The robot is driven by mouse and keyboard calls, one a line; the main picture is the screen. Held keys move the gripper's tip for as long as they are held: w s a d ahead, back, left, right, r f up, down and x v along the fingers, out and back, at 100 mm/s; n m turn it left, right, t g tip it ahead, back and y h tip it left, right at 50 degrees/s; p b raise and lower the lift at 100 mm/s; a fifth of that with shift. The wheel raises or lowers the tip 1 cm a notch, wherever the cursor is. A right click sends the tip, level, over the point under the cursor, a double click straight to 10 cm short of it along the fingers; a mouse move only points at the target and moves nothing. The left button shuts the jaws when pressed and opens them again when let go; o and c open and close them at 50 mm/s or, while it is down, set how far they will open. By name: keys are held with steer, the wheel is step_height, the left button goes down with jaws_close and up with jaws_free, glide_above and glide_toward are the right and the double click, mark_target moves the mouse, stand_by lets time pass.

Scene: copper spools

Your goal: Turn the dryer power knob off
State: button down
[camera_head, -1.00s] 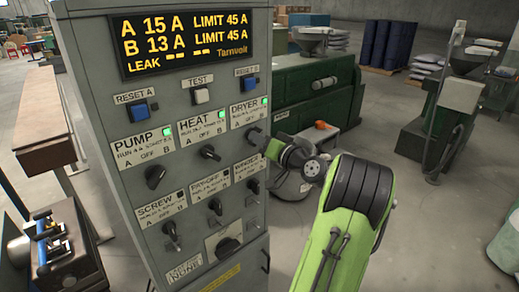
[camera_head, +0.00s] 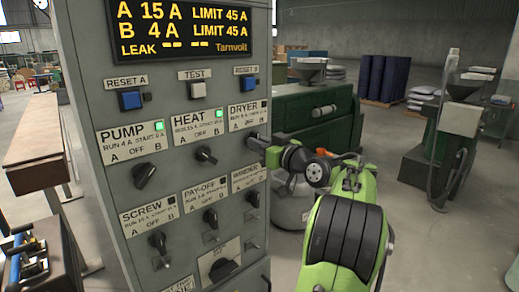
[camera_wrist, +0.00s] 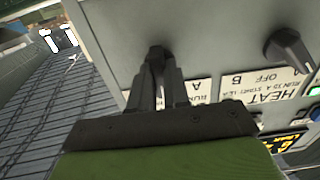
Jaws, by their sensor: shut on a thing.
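The grey power panel (camera_head: 185,170) fills the left-middle of the head view. The dryer label (camera_head: 243,115) is at the upper right of its knob rows, and the lamp beside it is dark. The dryer knob is largely hidden by my gripper (camera_head: 262,143) in the head view. In the wrist view, upside down, my gripper (camera_wrist: 160,80) is shut on the dryer knob (camera_wrist: 156,54), whose dark top shows between the fingers. The exact knob angle is hard to read. The display (camera_head: 183,28) reads A 15 A and B 4 A.
The heat knob (camera_head: 206,156) is close to the left, with its lamp lit green, as is the pump's above the pump knob (camera_head: 145,175). Screw, pay-off and another knob sit below. A green machine (camera_head: 315,115) stands behind my arm.

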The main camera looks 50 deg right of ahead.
stand_by(0.3)
steer(key=c, duration=1.1)
jaws_free()
steer(key=b+v, duration=0.2)
steer(key=v, duration=1.3)
steer(key=shift+s, duration=0.35)
steer(key=shift+a, duration=0.1)
